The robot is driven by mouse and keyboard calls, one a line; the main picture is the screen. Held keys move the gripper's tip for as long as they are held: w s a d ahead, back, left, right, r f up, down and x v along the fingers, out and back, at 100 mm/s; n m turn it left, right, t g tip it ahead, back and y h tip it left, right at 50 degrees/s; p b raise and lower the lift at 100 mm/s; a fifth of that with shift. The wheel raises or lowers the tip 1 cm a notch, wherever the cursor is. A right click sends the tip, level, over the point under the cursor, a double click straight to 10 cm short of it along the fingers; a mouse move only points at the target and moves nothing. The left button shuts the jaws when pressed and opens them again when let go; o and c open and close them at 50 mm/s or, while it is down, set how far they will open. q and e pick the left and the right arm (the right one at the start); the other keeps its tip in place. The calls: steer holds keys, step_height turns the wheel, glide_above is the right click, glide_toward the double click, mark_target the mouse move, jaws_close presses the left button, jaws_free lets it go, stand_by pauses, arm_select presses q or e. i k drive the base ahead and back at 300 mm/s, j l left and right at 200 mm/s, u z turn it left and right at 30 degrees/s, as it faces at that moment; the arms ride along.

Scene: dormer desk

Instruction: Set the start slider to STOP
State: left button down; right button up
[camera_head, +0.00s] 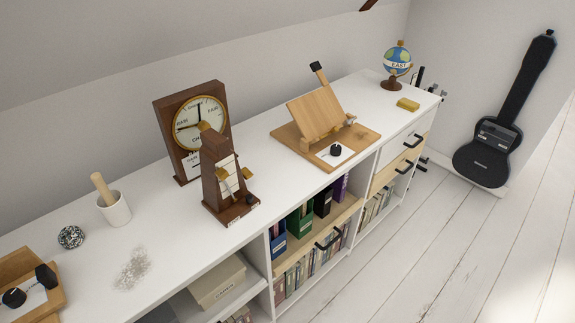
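A dark brown wooden metronome (221,180) stands upright near the front edge of the white cabinet top. It has a pale scale on its face and brass-coloured parts on it. A black knob (249,199) sits low on its right side. A small pale label (236,221) is on the front of its base. The lettering is too small to read, and I cannot make out a slider or its setting for certain. Neither of my grippers shows in the head view.
A dial clock-like instrument (200,121) stands close behind the metronome. A white mortar with pestle (115,209) and a speckled ball (71,237) are to the left. A wooden stand (313,117), globe (397,62) and yellow block (408,105) are to the right. Bare top lies between.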

mark_target(249, 199)
steer(key=i+l+u, duration=0.1)
steer(key=l, duration=0.25)
steer(key=i+l, duration=0.2)
steer(key=l, duration=0.15)
steer(key=i+l+u, duration=0.15)
steer(key=l, duration=0.2)
steer(key=i+l+u, duration=0.1)
steer(key=l, duration=0.25)
steer(key=i+l, duration=0.15)
steer(key=l, duration=0.2)
steer(key=i+l+u, duration=0.15)
steer(key=l, duration=0.25)
